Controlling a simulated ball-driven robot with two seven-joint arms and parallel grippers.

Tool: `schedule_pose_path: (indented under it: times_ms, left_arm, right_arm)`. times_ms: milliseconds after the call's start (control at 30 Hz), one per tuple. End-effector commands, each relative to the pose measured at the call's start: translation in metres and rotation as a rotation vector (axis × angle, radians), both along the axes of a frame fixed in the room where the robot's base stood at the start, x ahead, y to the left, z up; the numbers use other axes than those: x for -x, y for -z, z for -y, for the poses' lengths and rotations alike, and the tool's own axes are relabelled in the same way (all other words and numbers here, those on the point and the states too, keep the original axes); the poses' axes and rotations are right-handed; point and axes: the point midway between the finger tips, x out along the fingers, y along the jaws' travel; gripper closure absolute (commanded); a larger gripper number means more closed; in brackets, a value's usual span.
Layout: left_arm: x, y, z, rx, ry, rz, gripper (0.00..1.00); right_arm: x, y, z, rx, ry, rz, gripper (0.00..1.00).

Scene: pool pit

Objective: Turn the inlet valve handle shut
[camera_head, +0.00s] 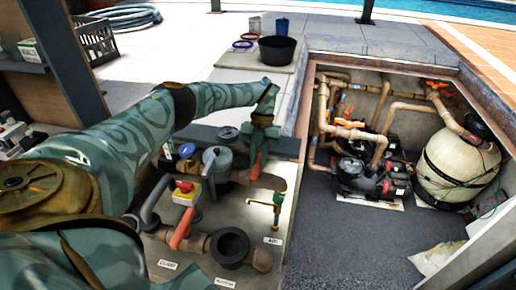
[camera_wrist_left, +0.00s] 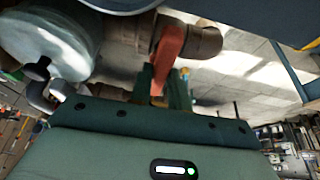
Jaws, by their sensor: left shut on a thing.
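My left gripper (camera_head: 262,137) reaches in from the left over the bench. It is shut on an orange valve handle (camera_head: 256,166), which slants down from the fingers to a brown pipe (camera_head: 268,182). In the left wrist view the green fingers (camera_wrist_left: 165,86) close around the lower end of the orange handle (camera_wrist_left: 169,45), and the handle's other end meets the brown pipe (camera_wrist_left: 205,42). The handle stands across the pipe. A second orange handle (camera_head: 182,228) sits on a lower brown pipe, apart from the gripper. My right gripper is not in view.
A grey-lidded canister (camera_head: 216,160), a yellow box with a red knob (camera_head: 186,192), a dark round fitting (camera_head: 230,248) and a small brass tap (camera_head: 277,207) crowd the bench. To the right is a pit with a pump (camera_head: 365,178) and a tank (camera_head: 458,170).

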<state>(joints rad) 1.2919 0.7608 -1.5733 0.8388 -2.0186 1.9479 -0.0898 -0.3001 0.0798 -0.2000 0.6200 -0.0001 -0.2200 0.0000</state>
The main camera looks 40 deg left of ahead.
Motion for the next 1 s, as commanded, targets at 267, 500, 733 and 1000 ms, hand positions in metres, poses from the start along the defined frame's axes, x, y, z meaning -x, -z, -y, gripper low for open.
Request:
schedule_pose_path:
  times_ms: [267, 500, 733, 1000]
  left_arm:
    - [-0.001, -0.002, -0.001, -0.002, 0.006, 0.006, 1.00]
    - [-0.001, -0.001, -0.001, -0.001, 0.006, 0.004, 0.60]
    - [-0.001, -0.001, 0.000, 0.000, 0.005, 0.002, 0.60]
    - [-0.014, -0.035, -0.007, -0.003, 0.002, 0.005, 0.60]
  right_arm:
    - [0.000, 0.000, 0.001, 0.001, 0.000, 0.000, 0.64]
    - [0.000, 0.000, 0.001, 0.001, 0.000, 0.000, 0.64]
    - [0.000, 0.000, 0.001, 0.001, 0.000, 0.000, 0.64]
    - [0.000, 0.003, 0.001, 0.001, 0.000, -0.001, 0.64]
